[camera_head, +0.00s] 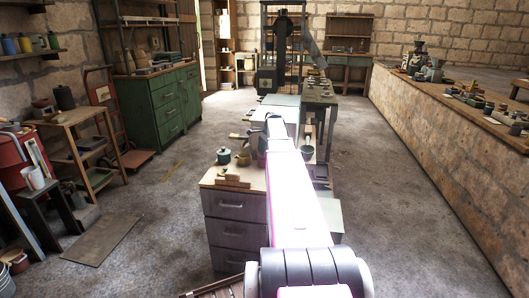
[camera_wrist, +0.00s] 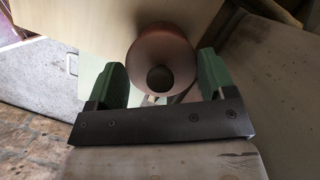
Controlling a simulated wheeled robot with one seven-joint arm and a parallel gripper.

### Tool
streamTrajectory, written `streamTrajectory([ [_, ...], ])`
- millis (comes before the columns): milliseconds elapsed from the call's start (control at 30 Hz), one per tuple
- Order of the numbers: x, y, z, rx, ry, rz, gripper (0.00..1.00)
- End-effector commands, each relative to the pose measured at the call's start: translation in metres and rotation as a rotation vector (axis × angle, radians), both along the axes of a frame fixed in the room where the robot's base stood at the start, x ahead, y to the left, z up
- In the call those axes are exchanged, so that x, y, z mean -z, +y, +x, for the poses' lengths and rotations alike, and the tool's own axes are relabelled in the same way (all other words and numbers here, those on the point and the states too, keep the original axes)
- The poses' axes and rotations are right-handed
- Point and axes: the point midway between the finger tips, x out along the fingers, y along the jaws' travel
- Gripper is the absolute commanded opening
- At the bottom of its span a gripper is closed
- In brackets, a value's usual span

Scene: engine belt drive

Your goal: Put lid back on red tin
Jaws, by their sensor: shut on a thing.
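In the wrist view a reddish-brown round piece (camera_wrist: 162,42) with a dark round middle lies between the green fingers of my gripper (camera_wrist: 162,80). It looks like the lid, seen nearly face on, though I cannot be sure from its shape. My gripper is shut on it, with one finger at each side. In the head view my arm reaches forward over the bench and hides the held piece. I cannot make out a red tin on the bench.
A green cabinet (camera_head: 160,105) stands at left. A long stone-sided counter (camera_head: 440,130) runs along the right.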

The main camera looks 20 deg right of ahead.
Motion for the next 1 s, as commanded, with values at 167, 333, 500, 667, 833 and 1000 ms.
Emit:
streamTrajectory([
  [167, 0.0002, 0.0001, 0.0, 0.0, 0.0, 0.0, 0.54],
  [333, 0.0002, 0.0, 0.0001, 0.0, 0.0, 0.0, 0.89],
  [500, 0.0002, 0.0001, 0.0, 0.0, 0.0, 0.0, 1.0],
  [667, 0.0002, 0.0001, 0.0001, 0.0, 0.0, 0.0, 1.0],
  [833, -0.0018, 0.0, 0.0001, 0.0, 0.0, 0.0, 1.0],
  [1000, -0.009, 0.0, 0.0002, 0.0, -0.001, 0.0, 1.0],
])
